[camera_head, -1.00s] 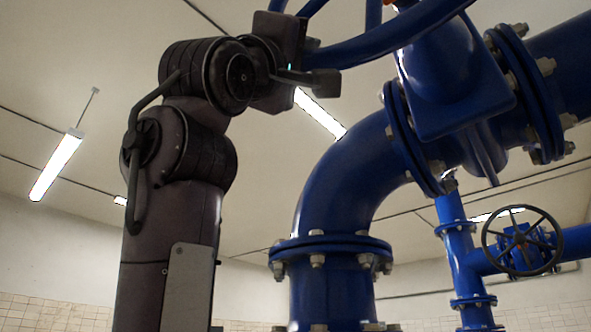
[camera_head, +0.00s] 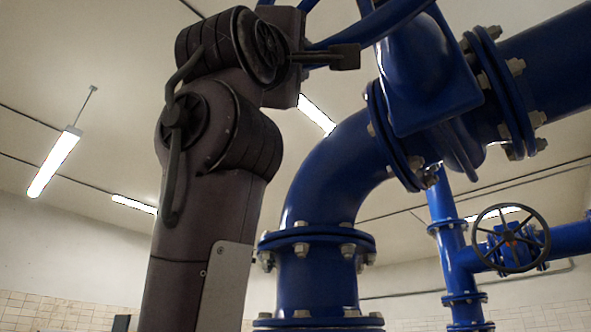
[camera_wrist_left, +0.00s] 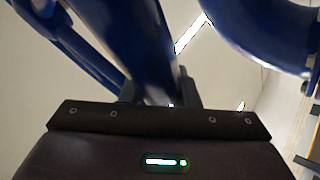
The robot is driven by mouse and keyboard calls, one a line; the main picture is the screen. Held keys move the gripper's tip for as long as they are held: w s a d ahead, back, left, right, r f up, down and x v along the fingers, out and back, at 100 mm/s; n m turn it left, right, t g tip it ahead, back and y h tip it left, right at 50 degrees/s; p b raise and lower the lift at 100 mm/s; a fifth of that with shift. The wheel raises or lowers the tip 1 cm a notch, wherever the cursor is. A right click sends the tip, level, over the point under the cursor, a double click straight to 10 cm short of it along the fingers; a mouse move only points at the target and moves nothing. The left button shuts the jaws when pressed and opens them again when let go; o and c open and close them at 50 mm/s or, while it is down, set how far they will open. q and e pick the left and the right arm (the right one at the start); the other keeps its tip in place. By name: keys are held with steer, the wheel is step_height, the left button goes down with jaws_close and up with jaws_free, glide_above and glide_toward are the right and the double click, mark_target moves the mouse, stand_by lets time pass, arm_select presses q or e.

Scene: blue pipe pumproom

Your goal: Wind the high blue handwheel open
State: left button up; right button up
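The high blue handwheel (camera_head: 392,24) is at the top of the head view. Its lower rim curves across the picture, and the rest is cut off by the top edge. My left gripper (camera_head: 335,57) is at this rim, with one dark finger visible just under it. In the left wrist view, the blue rim (camera_wrist_left: 150,55) runs between the two dark fingers of my left gripper (camera_wrist_left: 158,90). The fingers stand close on both sides and look shut on it. The contact itself is partly hidden. My right gripper is not in view.
A blue valve body (camera_head: 425,75) and a flanged elbow pipe (camera_head: 330,185) stand close to the right of my left arm. A smaller dark handwheel (camera_head: 510,238) sits on a thinner pipe at right. Ceiling lamps (camera_head: 55,162) hang at left, where the room is free.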

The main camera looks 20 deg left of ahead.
arm_select(q)
steer(key=shift+o, duration=1.1)
steer(key=shift+d+f, duration=0.15)
steer(key=shift+d, duration=0.15)
steer(key=shift+o, duration=0.9)
steer(key=shift+w+d, duration=0.1)
steer(key=shift+d, duration=0.2)
steer(key=shift+s+a+f+b, duration=0.25)
steer(key=shift+b, duration=0.05)
steer(key=b+v, duration=0.4)
steer(key=v, duration=0.3)
steer(key=shift+d, duration=0.2)
